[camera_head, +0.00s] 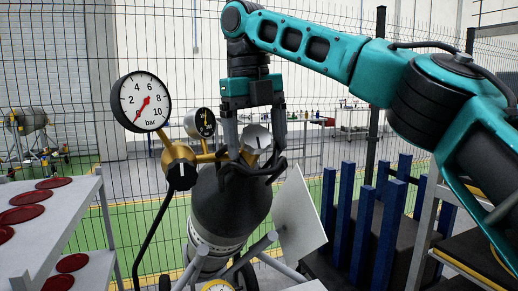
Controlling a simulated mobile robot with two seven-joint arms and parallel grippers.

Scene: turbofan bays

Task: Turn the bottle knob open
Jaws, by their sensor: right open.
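A dark grey gas bottle (232,205) stands tilted on a wheeled trolley in the middle of the view. A silver bottle knob (256,138) sits at its top, on the brass fittings. My right gripper (254,142) points down over the knob, with one finger on each side of it. It is open; I cannot tell whether the fingers touch the knob. A brass regulator with a black-tipped knob (179,163) is to the left. Above it is a large round bar gauge (141,101), and a smaller gauge (200,123) is beside it. My left gripper is not in view.
A grey shelf (60,222) with dark red discs stands at the left. Blue upright posts (362,225) on a dark rack stand at the right. A white panel (298,215) leans beside the bottle. A wire mesh fence runs behind.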

